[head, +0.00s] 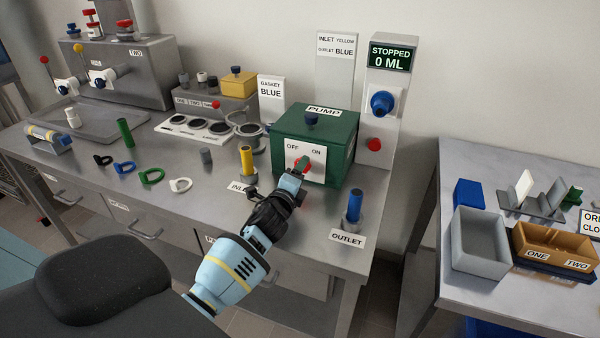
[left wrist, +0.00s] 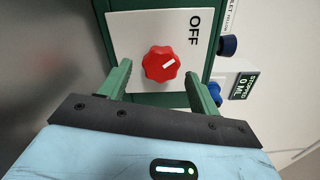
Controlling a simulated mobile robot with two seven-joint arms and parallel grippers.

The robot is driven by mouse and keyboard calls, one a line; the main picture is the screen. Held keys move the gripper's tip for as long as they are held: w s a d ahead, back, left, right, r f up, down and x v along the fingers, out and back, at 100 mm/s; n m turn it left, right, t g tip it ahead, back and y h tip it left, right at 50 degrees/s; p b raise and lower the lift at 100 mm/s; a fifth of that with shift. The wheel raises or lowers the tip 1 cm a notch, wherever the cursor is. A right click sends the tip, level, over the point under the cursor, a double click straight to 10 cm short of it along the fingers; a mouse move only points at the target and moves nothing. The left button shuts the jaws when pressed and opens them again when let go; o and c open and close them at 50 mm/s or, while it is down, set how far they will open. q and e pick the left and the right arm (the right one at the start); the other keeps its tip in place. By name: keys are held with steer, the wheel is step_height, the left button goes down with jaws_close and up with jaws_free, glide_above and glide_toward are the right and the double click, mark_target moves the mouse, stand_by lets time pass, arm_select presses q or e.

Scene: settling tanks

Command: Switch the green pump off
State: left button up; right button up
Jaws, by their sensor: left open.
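The green pump (head: 330,125) is a green box labelled PUMP on the bench, with a white front plate (head: 312,172) reading OFF at left and ON at right. Its red knob (left wrist: 161,65) shows fully in the left wrist view, and its white mark slants toward the OFF side. In the head view my gripper partly hides the knob. My left gripper (left wrist: 160,72) is open, with its fingers on either side of the knob and gaps visible between them and it. It reaches the front plate in the head view (head: 300,168). My right gripper is not in view.
The display (head: 391,57) behind the pump reads STOPPED, 0 ML, above a blue knob (head: 382,103) and red button (head: 374,144). A yellow cylinder (head: 247,160) stands left of my gripper and a blue one (head: 355,205) right, by the OUTLET label.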

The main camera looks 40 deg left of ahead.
arm_select(q)
steer(key=v, duration=0.7)
stand_by(0.6)
